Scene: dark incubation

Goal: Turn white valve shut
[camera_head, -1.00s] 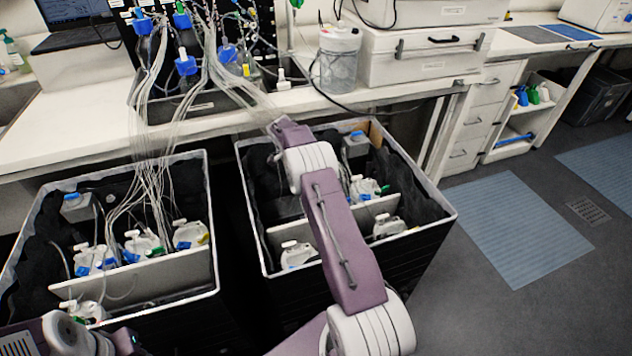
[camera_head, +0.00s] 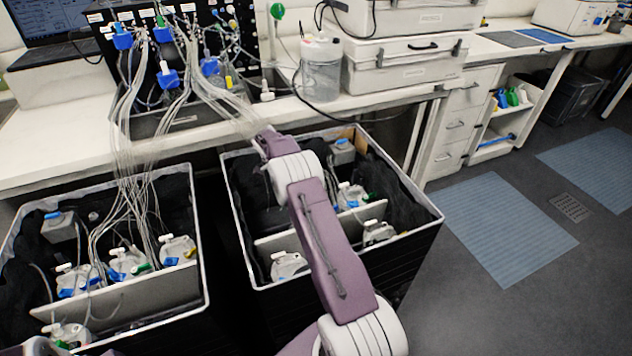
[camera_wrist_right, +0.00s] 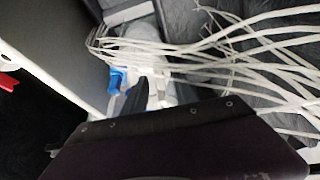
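I cannot tell which white part is the white valve. Small white bottles with pale caps or spouts stand in the black crates, such as one in the right crate (camera_head: 287,265) and one in the left crate (camera_head: 178,249). A small white fitting (camera_head: 267,91) also stands on the bench. In the right wrist view, a dark finger of my right gripper is close to a whitish bottle with a blue part (camera_wrist_right: 117,80); contact is unclear. My left gripper is out of view.
Bundled clear tubes (camera_head: 125,190) run from the bench into the left crate, and tubes (camera_wrist_right: 230,50) fill the right wrist view's upper right. A red part (camera_wrist_right: 8,82) shows at its left edge. A clear carboy (camera_head: 321,68) stands on the bench. Floor at right is open.

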